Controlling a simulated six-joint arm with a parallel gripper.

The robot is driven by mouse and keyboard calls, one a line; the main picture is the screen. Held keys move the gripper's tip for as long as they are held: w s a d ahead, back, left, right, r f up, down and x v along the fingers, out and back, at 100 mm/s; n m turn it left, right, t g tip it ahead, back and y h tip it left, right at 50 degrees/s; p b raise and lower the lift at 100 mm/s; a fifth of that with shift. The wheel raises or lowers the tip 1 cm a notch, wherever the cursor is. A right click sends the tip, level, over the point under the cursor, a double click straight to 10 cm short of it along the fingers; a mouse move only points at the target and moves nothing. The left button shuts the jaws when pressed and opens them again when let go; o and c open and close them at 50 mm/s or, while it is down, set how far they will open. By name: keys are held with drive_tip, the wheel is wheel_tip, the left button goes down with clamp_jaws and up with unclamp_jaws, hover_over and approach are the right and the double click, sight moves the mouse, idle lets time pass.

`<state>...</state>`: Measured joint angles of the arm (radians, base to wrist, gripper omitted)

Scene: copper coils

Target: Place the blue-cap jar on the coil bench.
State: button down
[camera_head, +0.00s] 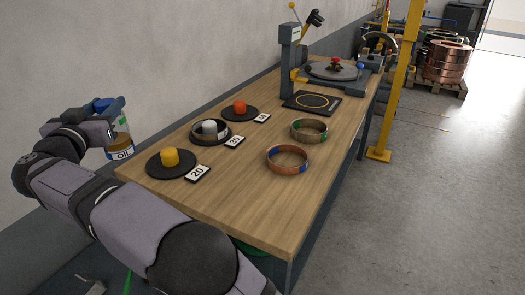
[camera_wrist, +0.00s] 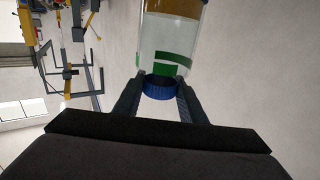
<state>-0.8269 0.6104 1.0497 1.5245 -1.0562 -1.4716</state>
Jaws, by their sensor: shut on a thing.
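The blue-cap jar (camera_head: 119,124) is in my gripper (camera_head: 105,130), beyond the left edge of the bench and clear of its top. In the wrist view the jar (camera_wrist: 168,42) has a clear body, a green band and brown contents. Its blue cap (camera_wrist: 160,90) lies between the two fingers (camera_wrist: 160,84); the far end is cut off by the frame. In the head view a brown part with an OIL label shows at the lower end, and the gripper partly hides the jar. The wooden coil bench (camera_head: 235,205) stretches away to the right.
A yellow weight on a black disc (camera_head: 170,158) is nearest the jar. Further back are a grey weight (camera_head: 209,127), an orange one (camera_head: 239,106) and number cards. A black square pad (camera_head: 311,101) and a stand are behind. The front wood is bare.

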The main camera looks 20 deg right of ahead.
drive_tip(key=w+d+m+g+h+p, duration=0.2)
drive_tip(key=d+m+h+p, duration=0.3)
drive_tip(key=d, duration=1.1)
drive_tip(key=w+d+g+h+p, duration=0.2)
drive_tip(key=d+p, duration=0.4)
drive_tip(key=d, duration=0.9)
wheel_tip(320, 180, down, 15)
drive_tip(key=shift+a, duration=0.2)
drive_tip(key=shift+f, duration=0.1)
drive_tip(key=c, duration=1.1)
unclamp_jaws()
